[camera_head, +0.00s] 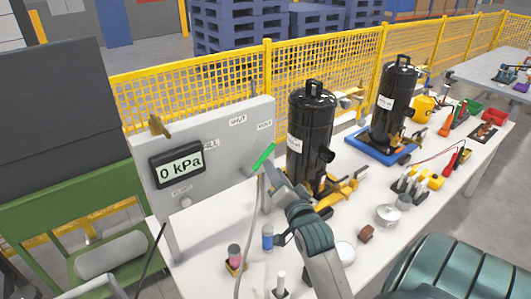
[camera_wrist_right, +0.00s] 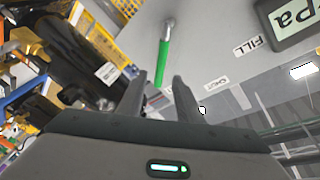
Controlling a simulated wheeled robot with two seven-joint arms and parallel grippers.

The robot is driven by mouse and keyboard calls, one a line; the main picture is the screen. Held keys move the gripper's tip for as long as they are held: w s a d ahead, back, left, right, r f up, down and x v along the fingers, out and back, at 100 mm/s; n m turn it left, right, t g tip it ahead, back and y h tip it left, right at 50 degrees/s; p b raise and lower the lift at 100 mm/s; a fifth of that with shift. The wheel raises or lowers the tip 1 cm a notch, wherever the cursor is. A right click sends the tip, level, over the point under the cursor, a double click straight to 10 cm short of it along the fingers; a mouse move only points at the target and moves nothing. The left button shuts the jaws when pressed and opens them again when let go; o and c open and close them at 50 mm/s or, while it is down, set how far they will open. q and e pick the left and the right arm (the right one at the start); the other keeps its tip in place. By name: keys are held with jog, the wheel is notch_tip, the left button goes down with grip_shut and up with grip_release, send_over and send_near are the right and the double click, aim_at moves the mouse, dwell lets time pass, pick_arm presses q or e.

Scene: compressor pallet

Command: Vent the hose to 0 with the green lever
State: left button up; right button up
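The green lever (camera_head: 264,157) is at the right end of the grey panel (camera_head: 225,160), close to the VENT label, and slants down to the left. In the right wrist view the lever (camera_wrist_right: 163,62) hangs from a metal pivot, its free end between the fingertips. My right gripper (camera_wrist_right: 160,83) is open around that end, with no clear contact visible. In the head view the right gripper (camera_head: 268,180) is small and partly hidden. The display (camera_head: 178,163) reads 0 kPa. A grey hose (camera_head: 248,232) runs down beside the panel.
Black tanks (camera_head: 310,135) stand close to the right of the lever, one on a blue base (camera_head: 381,147). The white table (camera_head: 340,218) holds a blue cylinder (camera_head: 267,237), a brown block (camera_head: 366,233) and other small parts. A yellow mesh fence (camera_head: 200,98) runs behind.

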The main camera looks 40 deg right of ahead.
aim_at(266, 157)
jog(key=p+x, duration=0.2)
jog(key=x, duration=0.6)
jog(key=shift+w+d, duration=0.1)
jog(key=shift+w, duration=0.15)
grip_shut()
